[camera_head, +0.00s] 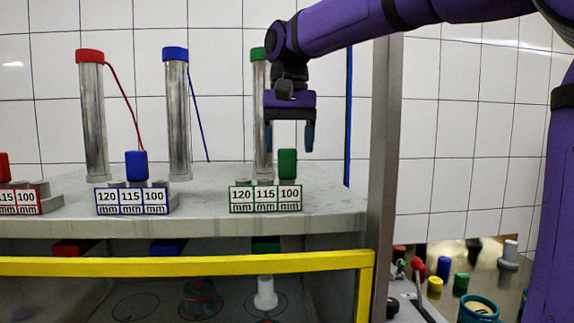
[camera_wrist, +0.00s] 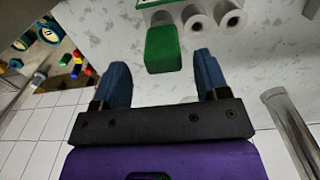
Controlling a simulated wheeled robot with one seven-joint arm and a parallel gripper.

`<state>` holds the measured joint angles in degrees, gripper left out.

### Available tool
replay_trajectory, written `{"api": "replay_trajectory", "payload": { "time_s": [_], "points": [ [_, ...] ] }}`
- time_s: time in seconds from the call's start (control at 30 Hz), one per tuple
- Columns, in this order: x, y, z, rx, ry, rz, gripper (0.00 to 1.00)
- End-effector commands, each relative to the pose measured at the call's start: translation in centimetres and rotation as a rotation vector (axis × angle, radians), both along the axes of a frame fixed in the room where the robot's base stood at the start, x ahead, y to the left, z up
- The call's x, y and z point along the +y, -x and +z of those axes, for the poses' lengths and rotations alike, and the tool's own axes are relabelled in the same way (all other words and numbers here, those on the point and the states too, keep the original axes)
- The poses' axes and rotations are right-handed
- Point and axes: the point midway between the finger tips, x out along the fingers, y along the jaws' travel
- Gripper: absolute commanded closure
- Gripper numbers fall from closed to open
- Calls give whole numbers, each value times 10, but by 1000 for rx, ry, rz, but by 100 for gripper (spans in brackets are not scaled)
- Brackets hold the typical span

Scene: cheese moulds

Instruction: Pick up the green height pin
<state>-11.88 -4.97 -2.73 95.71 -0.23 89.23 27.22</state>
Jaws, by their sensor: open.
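The green height pin (camera_head: 288,163) stands upright in the 100 mm place of the green-edged block (camera_head: 265,198) on the grey shelf. In the wrist view the green pin (camera_wrist: 163,49) lies ahead of the fingers, roughly centred between them. My gripper (camera_head: 290,150) is open and empty, its blue fingers pointing down just above and around the pin's level in the head view. In the wrist view my gripper (camera_wrist: 162,80) has its fingers wide apart with nothing between them. I cannot tell the exact gap between fingertips and pin.
Green-capped (camera_head: 259,54), blue-capped (camera_head: 175,54) and red-capped columns (camera_head: 90,56) stand behind the blocks. A blue pin (camera_head: 136,165) stands in the blue-edged block (camera_head: 132,200). A grey post (camera_head: 385,180) rises right of the shelf. A yellow bar (camera_head: 180,265) crosses below.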

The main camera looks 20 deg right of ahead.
Motion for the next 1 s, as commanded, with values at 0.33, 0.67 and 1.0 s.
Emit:
{"api": "replay_trajectory", "payload": {
  "time_s": [0.33,0.67,1.0],
  "points": [
    [5,2,-39,1,0,1,32],
    [5,2,-41,1,0,1,50],
    [5,2,-40,0,0,1,86]
  ]
}}
